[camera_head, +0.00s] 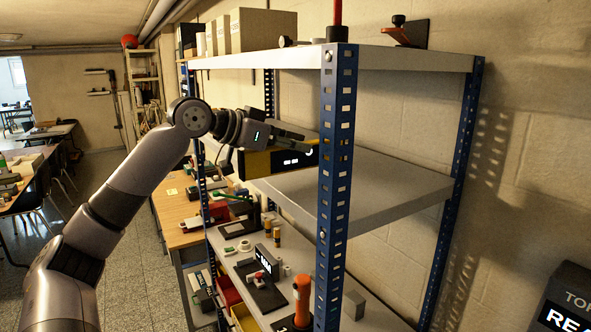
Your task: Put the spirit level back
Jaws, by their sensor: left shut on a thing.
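My left arm reaches in from the left, and its gripper (292,136) is at the near left end of the middle shelf, partly behind the blue front post. It is shut on a yellow-and-black body with white marks, which I take to be the spirit level (258,164). The level lies roughly lengthwise to the right, at about the height of the middle shelf (375,190). The post hides part of it, and I cannot tell whether it touches the shelf. My right gripper is not in view.
The blue perforated post (336,200) stands close to the gripper. The top shelf (400,58) holds boxes (262,30) and small tools. The lower shelf holds several small items, including an orange cylinder (302,300). The visible right part of the middle shelf is bare.

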